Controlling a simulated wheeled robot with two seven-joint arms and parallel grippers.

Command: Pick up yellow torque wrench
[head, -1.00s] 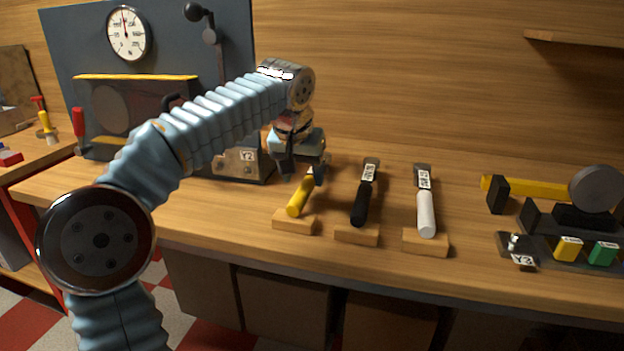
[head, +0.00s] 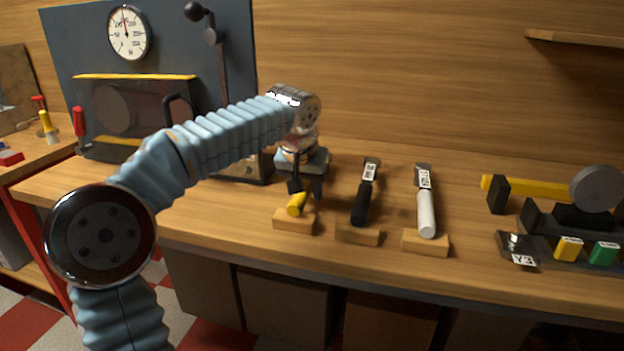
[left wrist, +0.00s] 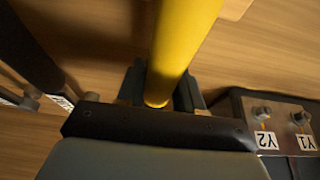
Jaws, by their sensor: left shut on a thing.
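The yellow torque wrench (head: 297,205) lies with its handle end on a small wooden block (head: 294,222) on the bench. My left gripper (head: 304,190) is over it from above, shut on its yellow handle. The gripper hides the rest of the wrench in the head view. In the left wrist view the yellow handle (left wrist: 182,45) runs between the two dark fingers (left wrist: 160,88). My right gripper is in neither view.
A black wrench (head: 362,200) and a white wrench (head: 426,208) rest on blocks to the right. Behind left stands a dark panel with a gauge (head: 128,33). A fixture with a yellow bar (head: 540,187) stands at the far right. Bench between is clear.

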